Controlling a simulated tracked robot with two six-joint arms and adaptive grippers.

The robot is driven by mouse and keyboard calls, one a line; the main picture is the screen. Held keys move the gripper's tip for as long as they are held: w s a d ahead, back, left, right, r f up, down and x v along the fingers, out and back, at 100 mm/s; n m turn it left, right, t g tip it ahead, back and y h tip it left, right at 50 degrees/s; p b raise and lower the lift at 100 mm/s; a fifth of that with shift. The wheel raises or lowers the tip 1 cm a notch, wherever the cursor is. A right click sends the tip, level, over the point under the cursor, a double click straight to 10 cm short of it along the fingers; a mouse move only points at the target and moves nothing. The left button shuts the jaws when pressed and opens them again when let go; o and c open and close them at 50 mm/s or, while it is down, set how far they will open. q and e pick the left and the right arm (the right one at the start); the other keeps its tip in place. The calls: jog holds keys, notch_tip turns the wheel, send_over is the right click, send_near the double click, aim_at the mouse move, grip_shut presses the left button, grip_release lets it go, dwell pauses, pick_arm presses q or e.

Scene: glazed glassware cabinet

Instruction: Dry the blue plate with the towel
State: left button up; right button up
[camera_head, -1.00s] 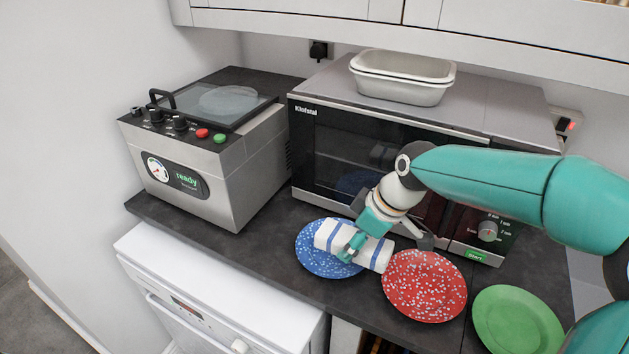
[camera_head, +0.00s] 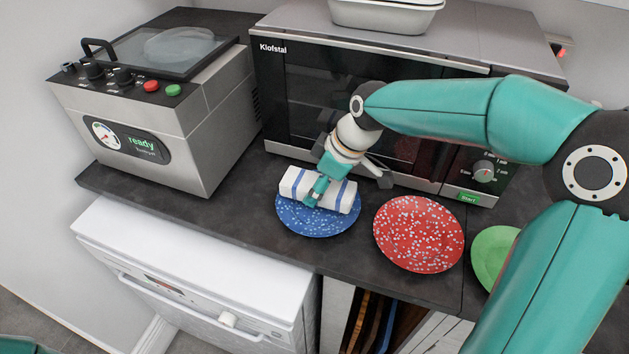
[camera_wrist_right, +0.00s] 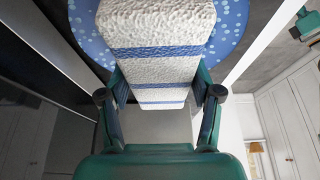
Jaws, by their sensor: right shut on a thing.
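The blue plate with white specks (camera_head: 312,222) lies on the dark counter in front of the microwave. The white towel with blue stripes (camera_head: 342,195), a thick roll or fold, lies across the plate's back half and hides it there. My right gripper (camera_head: 318,190) is shut on the towel near its middle, above the plate. In the right wrist view the towel (camera_wrist_right: 155,70) sits between the fingers of the right gripper (camera_wrist_right: 160,97), and the plate's speckled rim (camera_wrist_right: 232,22) shows behind it. I cannot tell how firmly the towel touches the plate. My left gripper is not in view.
A red speckled plate (camera_head: 419,234) and a partly hidden green plate (camera_head: 490,255) lie to the right. The microwave (camera_head: 300,100) stands close behind the right gripper. A steel machine reading "ready" (camera_head: 180,140) stands left. The counter's front edge is near, above a white appliance (camera_head: 200,270).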

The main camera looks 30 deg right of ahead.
jog(key=shift+f, duration=0.2)
dwell(0.5)
jog(key=shift+f+b, duration=0.65)
